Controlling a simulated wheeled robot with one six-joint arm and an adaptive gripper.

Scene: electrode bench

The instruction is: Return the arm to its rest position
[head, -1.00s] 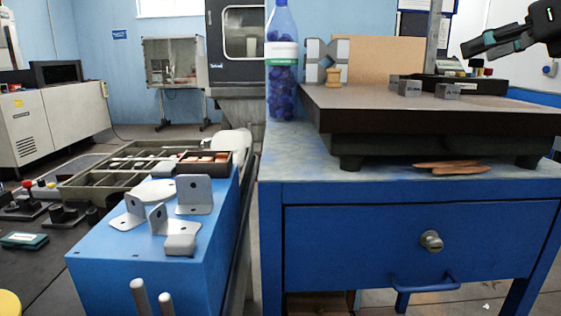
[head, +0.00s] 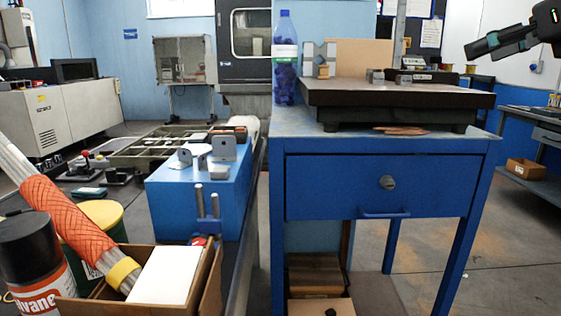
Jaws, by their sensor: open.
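My gripper (head: 468,50) shows at the upper right of the head view, at the end of my arm. It is dark with teal parts and holds nothing that I can see.
The bench bears a dark-edged surface plate (head: 390,98) with small metal blocks, and a blue-filled bottle (head: 285,62). A blue box (head: 200,203) with metal brackets stands left. A cardboard box (head: 210,280) and spray can (head: 35,265) are near.

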